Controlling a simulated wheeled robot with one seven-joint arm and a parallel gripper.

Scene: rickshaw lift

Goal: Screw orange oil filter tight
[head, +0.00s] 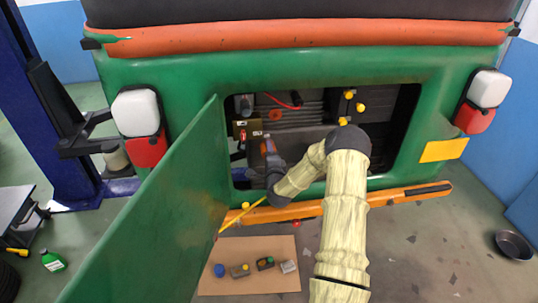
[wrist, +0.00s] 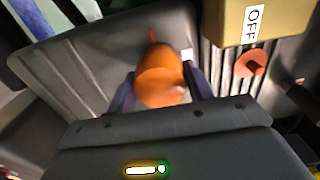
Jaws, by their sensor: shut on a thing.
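The orange oil filter (wrist: 162,78) sits against the dark engine housing in the wrist view. My gripper (wrist: 160,88) has one finger on each side of it and is shut on it. A thin red mark (wrist: 153,36) shows on the housing just above the filter. In the head view my gripper (head: 270,155) reaches into the open engine bay of the green rickshaw. The filter is mostly hidden there by my gripper. How far the filter is screwed in cannot be told.
A box marked OFF (wrist: 250,22) and an orange-red round knob (wrist: 250,63) are close at the right. The open green door (head: 165,215) stands left of my arm. Several small parts lie on a cardboard sheet (head: 248,284) below.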

